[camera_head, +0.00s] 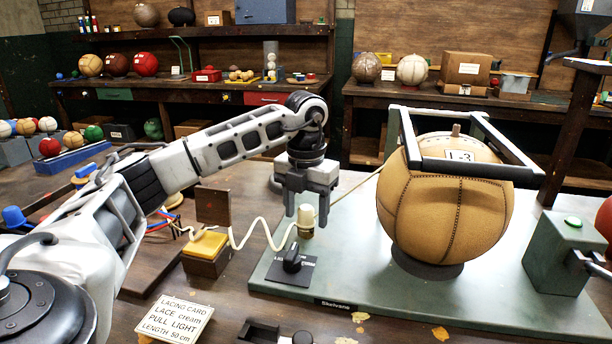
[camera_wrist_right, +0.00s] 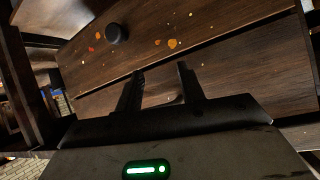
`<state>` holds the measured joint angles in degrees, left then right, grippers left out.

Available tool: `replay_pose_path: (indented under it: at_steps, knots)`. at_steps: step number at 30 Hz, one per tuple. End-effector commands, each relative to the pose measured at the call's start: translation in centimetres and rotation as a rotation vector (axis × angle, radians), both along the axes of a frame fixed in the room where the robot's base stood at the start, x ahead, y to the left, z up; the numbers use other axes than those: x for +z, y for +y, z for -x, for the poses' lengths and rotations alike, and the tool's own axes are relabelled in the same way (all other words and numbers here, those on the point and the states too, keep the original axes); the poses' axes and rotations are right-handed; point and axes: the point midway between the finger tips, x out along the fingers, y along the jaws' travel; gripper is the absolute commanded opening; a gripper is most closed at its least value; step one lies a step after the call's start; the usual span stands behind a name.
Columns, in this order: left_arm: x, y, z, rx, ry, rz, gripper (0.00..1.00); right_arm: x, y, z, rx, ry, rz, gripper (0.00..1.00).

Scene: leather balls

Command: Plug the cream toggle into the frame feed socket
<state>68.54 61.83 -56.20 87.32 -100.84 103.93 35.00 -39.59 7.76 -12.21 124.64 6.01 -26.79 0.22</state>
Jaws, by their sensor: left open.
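The cream toggle (camera_head: 306,221) stands upright at the left of the green-grey base plate (camera_head: 345,270), with a cream lace (camera_head: 262,243) beside it. My left gripper (camera_head: 307,212) is open and points down, its fingers at either side of the toggle's upper part; contact cannot be told. A black knob (camera_head: 292,260) sits on a dark labelled panel in front of the toggle. I cannot tell which part is the frame feed socket. A tan leather ball (camera_head: 445,215) rests under a black-and-grey frame (camera_head: 480,167). My right gripper (camera_wrist_right: 160,80) is open and empty above brown wood.
A yellow-topped block (camera_head: 205,245) and a lacing card sign (camera_head: 172,318) stand left of the plate. A green-button box (camera_head: 562,250) stands at its right. The ball and its frame are close right of my left gripper. A black round knob (camera_wrist_right: 117,33) shows in the right wrist view.

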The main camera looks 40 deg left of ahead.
Motion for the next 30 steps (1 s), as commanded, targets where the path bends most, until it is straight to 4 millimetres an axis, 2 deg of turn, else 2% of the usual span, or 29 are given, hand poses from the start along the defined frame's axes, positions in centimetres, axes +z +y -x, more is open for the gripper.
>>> replay_pose_path:
  at_steps: [10, 12, 15, 22, 30]
  knots:
    - [8.0, 0.0, -0.1, 0.0, -0.008, 0.002, 0.56, 0.6, -0.1, 0.0, 0.0, -0.002, 0.008, 0.39]
    - [10.2, 0.0, -0.1, 0.001, -0.007, 0.0, 0.56, 1.5, -0.1, 0.1, 0.002, 0.002, 0.017, 0.39]
    - [12.4, 0.1, 0.0, 0.002, -0.006, 0.0, 0.56, 1.9, -0.3, 0.3, 0.003, 0.01, 0.031, 0.39]
    - [15.1, 0.1, 0.0, 0.001, -0.003, 0.001, 0.56, 1.6, -0.6, 0.5, 0.01, 0.031, 0.066, 0.39]
    - [15.4, 0.1, 0.0, 0.001, -0.001, 0.001, 0.56, 1.5, -0.7, 0.3, 0.017, 0.028, 0.079, 0.39]
